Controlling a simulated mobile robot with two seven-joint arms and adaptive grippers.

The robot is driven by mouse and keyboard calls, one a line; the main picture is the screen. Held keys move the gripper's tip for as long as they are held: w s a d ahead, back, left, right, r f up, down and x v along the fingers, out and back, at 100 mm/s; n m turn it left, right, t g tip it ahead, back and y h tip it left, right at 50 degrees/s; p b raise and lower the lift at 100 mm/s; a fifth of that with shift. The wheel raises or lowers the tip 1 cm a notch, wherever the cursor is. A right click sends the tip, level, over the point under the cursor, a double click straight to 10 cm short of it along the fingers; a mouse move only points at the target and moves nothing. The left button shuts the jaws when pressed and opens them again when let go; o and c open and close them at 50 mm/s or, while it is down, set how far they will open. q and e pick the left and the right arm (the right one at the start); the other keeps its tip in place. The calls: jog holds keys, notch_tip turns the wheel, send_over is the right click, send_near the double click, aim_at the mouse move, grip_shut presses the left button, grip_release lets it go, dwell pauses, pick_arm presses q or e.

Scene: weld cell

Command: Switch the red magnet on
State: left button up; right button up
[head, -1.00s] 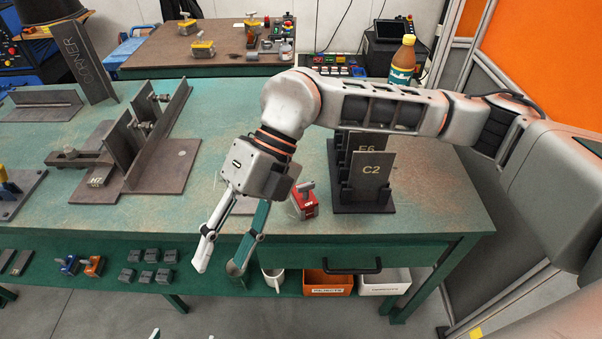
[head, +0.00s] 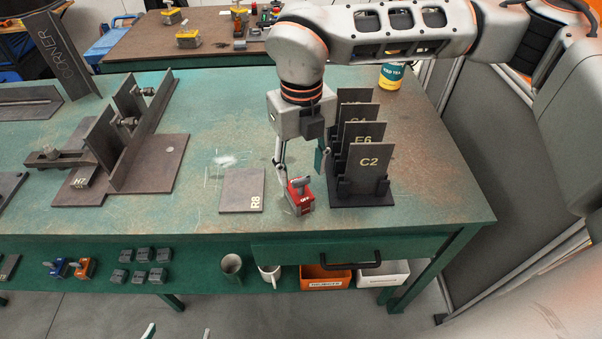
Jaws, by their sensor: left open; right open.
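The red magnet (head: 302,204) stands on the green table near its front edge, with a dark grey handle on top. Small white lettering on it is too small to read surely. My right gripper (head: 300,172) is open just above and behind the magnet. One finger is close to the magnet's left side, the other is further right near the plate rack; I cannot tell whether either touches the magnet. Only the fingertips of my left gripper (head: 179,333) show at the bottom edge, apart and empty, below the table front.
A plate marked R8 (head: 236,191) lies just left of the magnet. A black rack (head: 362,199) with several upright plates, the front one marked C2 (head: 370,165), stands close on the right. A steel fixture (head: 128,150) stands at left.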

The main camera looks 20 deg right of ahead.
aim_at(301, 186)
jog(key=shift+f, duration=1.2)
jog(key=c, duration=1.1)
